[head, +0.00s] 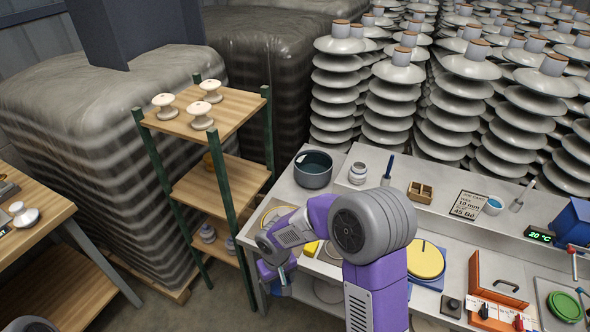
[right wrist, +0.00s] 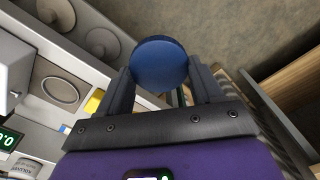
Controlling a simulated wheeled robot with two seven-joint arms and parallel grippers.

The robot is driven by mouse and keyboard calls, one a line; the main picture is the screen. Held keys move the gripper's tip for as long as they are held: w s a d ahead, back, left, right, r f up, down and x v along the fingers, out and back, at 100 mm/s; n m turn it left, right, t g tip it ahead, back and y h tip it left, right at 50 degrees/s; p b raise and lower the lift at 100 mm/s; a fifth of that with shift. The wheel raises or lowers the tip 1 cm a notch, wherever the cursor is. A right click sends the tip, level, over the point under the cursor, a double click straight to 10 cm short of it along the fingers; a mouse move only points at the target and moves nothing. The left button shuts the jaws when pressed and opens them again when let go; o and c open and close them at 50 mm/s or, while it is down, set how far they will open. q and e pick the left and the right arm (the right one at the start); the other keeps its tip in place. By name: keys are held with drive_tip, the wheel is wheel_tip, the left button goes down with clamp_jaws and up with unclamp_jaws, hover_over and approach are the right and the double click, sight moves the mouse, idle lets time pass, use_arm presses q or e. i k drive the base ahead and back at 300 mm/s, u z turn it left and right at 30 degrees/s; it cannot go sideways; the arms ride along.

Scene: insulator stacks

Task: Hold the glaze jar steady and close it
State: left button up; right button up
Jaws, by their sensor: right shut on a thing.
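My right gripper (head: 275,283) hangs at the front left edge of the bench, pointing down. In the right wrist view its two fingers (right wrist: 163,88) are shut on a blue round lid (right wrist: 160,62), which shows as a flat disc. In the head view only small blue parts show at the fingertips. A small white jar (head: 357,173) stands upright at the back of the bench, right of a dark pot. My left gripper is not in view.
The dark pot (head: 313,170) stands on the bench's back left. A yellow disc (head: 425,259), an orange box (head: 497,280) and a green disc (head: 565,306) are right of my arm. A wooden rack (head: 235,108) with green posts stands close left of the gripper. Insulator stacks fill the back.

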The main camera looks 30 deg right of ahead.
sight(358, 172)
drive_tip(key=u, duration=1.6)
drive_tip(key=k, duration=1.6)
drive_tip(key=z, duration=2.1)
drive_tip(key=i, duration=0.35)
drive_tip(key=z, duration=0.05)
